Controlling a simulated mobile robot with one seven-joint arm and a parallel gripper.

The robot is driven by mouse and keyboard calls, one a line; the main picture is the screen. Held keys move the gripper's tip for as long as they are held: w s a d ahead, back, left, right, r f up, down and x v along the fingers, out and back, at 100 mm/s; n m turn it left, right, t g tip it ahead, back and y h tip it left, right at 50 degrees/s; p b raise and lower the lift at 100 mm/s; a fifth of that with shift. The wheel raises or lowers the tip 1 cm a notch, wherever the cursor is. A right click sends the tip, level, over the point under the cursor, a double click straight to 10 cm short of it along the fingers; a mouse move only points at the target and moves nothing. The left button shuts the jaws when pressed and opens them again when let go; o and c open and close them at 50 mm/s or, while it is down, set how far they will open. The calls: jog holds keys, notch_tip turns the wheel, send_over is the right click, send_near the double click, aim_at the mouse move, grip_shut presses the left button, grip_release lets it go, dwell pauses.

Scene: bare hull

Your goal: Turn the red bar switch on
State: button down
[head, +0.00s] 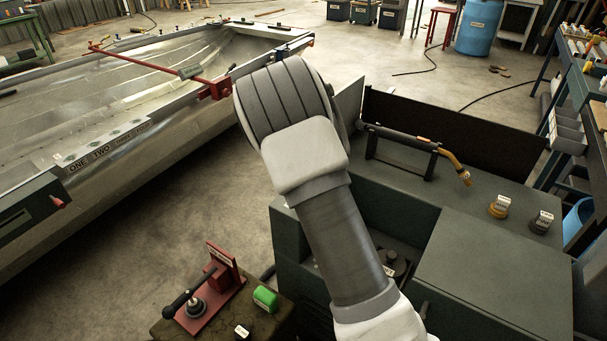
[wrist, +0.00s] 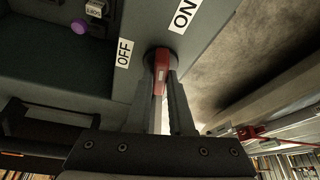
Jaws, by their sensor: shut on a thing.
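In the wrist view, the red bar switch (wrist: 160,84) sits on the edge of a dark grey panel, on a round dark base. My gripper (wrist: 161,70) has one finger on each side of the bar and is shut on it. The white OFF label (wrist: 124,52) is to the left of the switch, and the white ON label (wrist: 185,15) is above and to the right. The bar's near end lies toward my gripper, pointing at neither label in the picture. In the head view, my arm hides the switch and the gripper.
A purple knob (wrist: 79,27) is on the panel. In the head view, a dark cabinet (head: 492,265) carries a torch (head: 455,165). A low bench holds a red lever fixture (head: 212,290) and a green block (head: 265,298). A metal hull (head: 130,85) lies left; open floor lies between.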

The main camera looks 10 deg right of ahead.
jog(key=shift+a+m+g+h+p, duration=0.1)
jog(key=shift+m+g+h+p, duration=0.35)
jog(key=shift+m, duration=1.05)
jog(key=c, duration=0.8)
grip_release()
jog(key=p+v, duration=0.1)
jog(key=v, duration=1.6)
jog(key=shift+a+r, duration=0.15)
jog(key=shift+p, duration=0.3)
